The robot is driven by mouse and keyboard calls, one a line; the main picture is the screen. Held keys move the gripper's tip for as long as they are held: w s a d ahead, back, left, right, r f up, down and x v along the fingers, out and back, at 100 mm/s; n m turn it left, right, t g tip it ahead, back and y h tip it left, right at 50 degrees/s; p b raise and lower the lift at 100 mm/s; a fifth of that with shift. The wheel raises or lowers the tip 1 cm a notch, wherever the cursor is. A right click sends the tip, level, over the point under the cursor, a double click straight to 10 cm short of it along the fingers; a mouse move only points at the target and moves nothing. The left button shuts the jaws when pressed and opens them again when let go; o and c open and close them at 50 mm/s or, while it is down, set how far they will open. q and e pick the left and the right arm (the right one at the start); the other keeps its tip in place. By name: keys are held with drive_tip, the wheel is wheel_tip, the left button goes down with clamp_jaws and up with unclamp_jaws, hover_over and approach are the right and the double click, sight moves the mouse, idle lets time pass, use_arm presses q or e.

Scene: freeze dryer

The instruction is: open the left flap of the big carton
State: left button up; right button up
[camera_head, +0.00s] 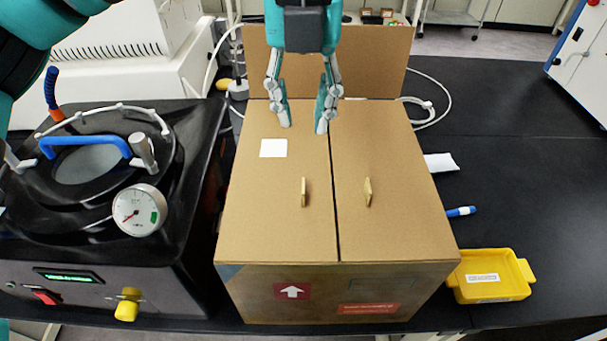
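The big carton (390,230) stands on the black bench. Its left flap (265,205) and right flap (390,150) lie flat, with a narrow seam between them. A tan handle (303,192) stands up on the left flap, and another handle (368,192) stands on the right flap. A back flap (370,62) stands upright behind. My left gripper (303,125) is open and empty, pointing down over the far part of the carton near the seam, beyond the left handle. My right gripper is not in view.
A black freeze dryer (110,280) with a gauge (139,210) stands close on the carton's left. A yellow tray (490,276), a blue-capped pen (460,211) and white paper (440,162) lie to the right. The bench at the right is mostly clear.

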sight(303, 185)
use_arm(q)
wheel_tip(303, 185, down, 11)
drive_tip(key=shift+f+p, duration=0.1)
drive_tip(key=shift+p, duration=1.1)
wheel_tip(303, 185, down, 3)
drive_tip(key=shift+f+p, duration=0.1)
drive_tip(key=shift+p, duration=0.25)
drive_tip(key=shift+f, duration=0.25)
drive_tip(key=c, duration=0.5)
clamp_jaws()
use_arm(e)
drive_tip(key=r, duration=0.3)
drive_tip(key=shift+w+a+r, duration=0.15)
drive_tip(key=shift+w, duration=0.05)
use_arm(q)
drive_tip(key=shift+w, duration=0.1)
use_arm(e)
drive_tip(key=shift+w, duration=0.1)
